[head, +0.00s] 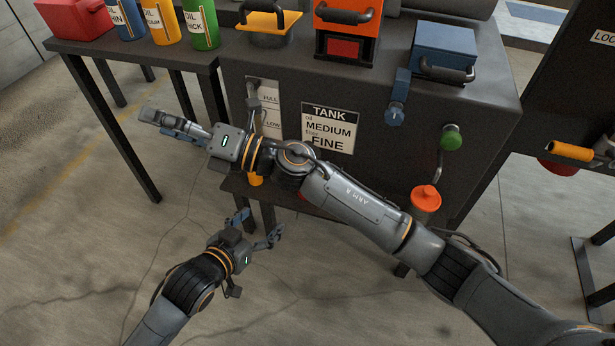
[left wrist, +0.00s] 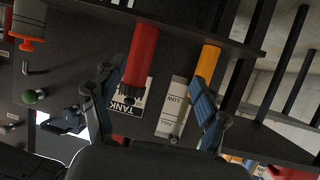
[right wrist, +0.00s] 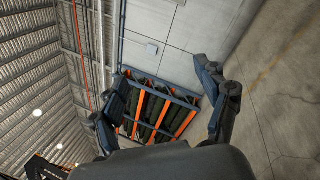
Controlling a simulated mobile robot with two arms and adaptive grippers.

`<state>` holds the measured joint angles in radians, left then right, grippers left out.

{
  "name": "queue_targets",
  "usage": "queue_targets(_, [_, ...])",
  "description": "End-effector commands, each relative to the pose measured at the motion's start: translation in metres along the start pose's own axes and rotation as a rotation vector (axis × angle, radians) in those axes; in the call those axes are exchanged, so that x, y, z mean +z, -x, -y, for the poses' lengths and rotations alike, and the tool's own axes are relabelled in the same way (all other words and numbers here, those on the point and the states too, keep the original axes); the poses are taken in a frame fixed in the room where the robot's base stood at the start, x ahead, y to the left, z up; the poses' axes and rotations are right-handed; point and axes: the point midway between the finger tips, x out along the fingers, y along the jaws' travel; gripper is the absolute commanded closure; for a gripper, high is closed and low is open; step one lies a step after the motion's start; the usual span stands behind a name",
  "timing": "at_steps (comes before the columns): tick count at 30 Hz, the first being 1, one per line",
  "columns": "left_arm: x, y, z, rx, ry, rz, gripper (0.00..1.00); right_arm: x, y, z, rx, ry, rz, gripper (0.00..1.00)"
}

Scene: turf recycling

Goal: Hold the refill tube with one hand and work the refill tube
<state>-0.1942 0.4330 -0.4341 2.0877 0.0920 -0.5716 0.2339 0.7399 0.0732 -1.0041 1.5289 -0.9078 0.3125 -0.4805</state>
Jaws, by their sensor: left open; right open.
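In the left wrist view a red tube (left wrist: 141,55) and an orange tube (left wrist: 208,64) stick out by the dark tank (head: 380,165). Which is the refill tube, I cannot tell. My left gripper (head: 258,226) is open and empty, low in front of the tank. The red tube lies between its fingers in the left wrist view, apparently beyond them. My right gripper (head: 160,122) is open and empty, left of the tank's level gauge (head: 270,120).
Oil bottles (head: 200,25) and a red box (head: 75,15) stand on the table at left. The right wrist view shows a distant rack (right wrist: 160,108). Floor at left is clear.

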Motion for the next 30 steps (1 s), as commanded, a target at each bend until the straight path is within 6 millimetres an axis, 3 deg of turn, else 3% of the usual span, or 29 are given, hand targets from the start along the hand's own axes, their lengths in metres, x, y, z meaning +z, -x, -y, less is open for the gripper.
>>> queue_targets(1, [-0.007, -0.006, 0.001, 0.019, -0.014, -0.041, 0.26, -0.018, -0.009, 0.006, -0.009, 0.145, -0.165, 0.24])
queue_targets(3, [-0.017, -0.012, 0.0, 0.049, -0.023, -0.1, 0.26, -0.043, -0.008, 0.024, -0.031, 0.326, -0.401, 0.24])
queue_targets(5, [-0.025, -0.017, -0.001, 0.076, -0.03, -0.15, 0.26, -0.056, 0.004, 0.046, -0.067, 0.47, -0.606, 0.24])
queue_targets(7, [-0.034, -0.021, -0.001, 0.108, -0.038, -0.205, 0.26, -0.056, 0.03, 0.076, -0.131, 0.619, -0.849, 0.24])
queue_targets(10, [-0.044, -0.024, 0.001, 0.153, -0.048, -0.277, 0.26, -0.026, 0.083, 0.114, -0.261, 0.779, -1.183, 0.24])
queue_targets(12, [-0.051, -0.025, 0.002, 0.184, -0.054, -0.322, 0.26, 0.01, 0.123, 0.129, -0.373, 0.845, -1.389, 0.24])
queue_targets(15, [-0.057, -0.025, 0.004, 0.217, -0.058, -0.369, 0.26, 0.061, 0.171, 0.131, -0.517, 0.878, -1.604, 0.24])
queue_targets(18, [-0.061, -0.024, 0.005, 0.237, -0.061, -0.398, 0.26, 0.096, 0.2, 0.124, -0.617, 0.876, -1.726, 0.24])
queue_targets(22, [-0.064, -0.024, 0.005, 0.25, -0.061, -0.414, 0.26, 0.117, 0.218, 0.117, -0.679, 0.865, -1.797, 0.24])
queue_targets(30, [-0.077, -0.049, -0.002, 0.253, -0.061, -0.422, 0.26, 0.121, 0.221, 0.115, -0.691, 0.859, -1.811, 0.24])
